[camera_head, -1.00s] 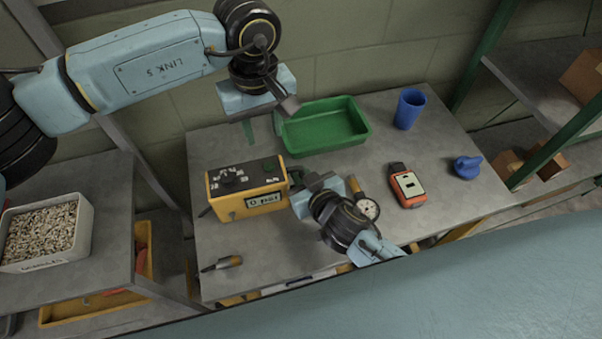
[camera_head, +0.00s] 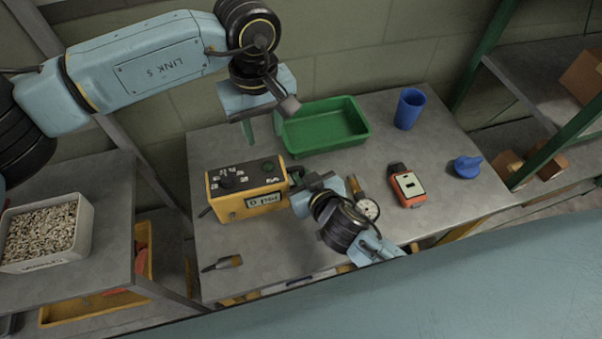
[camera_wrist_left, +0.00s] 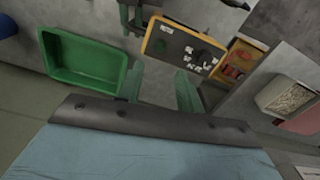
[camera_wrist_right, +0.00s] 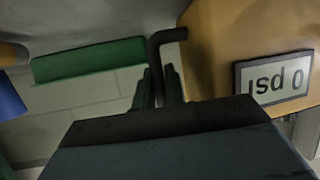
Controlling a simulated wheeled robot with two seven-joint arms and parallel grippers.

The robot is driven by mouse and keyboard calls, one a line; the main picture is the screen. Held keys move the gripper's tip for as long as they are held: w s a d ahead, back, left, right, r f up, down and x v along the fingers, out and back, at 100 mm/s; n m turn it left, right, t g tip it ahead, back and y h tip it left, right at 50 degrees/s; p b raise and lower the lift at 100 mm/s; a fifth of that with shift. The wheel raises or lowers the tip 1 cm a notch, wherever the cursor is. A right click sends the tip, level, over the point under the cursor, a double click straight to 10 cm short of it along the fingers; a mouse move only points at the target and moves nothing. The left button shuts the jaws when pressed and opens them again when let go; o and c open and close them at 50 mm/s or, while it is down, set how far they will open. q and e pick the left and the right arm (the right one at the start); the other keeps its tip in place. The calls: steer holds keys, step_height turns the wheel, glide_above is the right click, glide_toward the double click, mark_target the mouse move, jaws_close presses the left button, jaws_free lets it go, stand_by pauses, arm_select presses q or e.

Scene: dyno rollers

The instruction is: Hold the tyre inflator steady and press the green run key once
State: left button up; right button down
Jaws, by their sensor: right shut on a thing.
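The tyre inflator (camera_head: 229,209) is a yellow box with a dark top panel, upright on the grey bench. Its side display reads 0 psi and also shows in the right wrist view (camera_wrist_right: 272,80). The green run key (camera_head: 268,166) is on the top panel, at the right end. My right gripper (camera_head: 297,183) is at the inflator's right side, shut on its dark bent bar handle (camera_wrist_right: 166,38). My left gripper (camera_head: 262,128) is above and behind the inflator, apart from it. Its fingers are open and empty in the left wrist view (camera_wrist_left: 160,88).
A green tray (camera_head: 358,141) stands behind my right gripper. A blue cup (camera_head: 408,108), an orange meter (camera_head: 408,186), a blue knobbed object (camera_head: 467,167) and a round gauge (camera_head: 369,209) are to the right. A small tool (camera_head: 222,263) lies in front. The bench's front left is mostly clear.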

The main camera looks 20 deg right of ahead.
stand_by(0.4)
arm_select(q)
jaws_close()
stand_by(1.6)
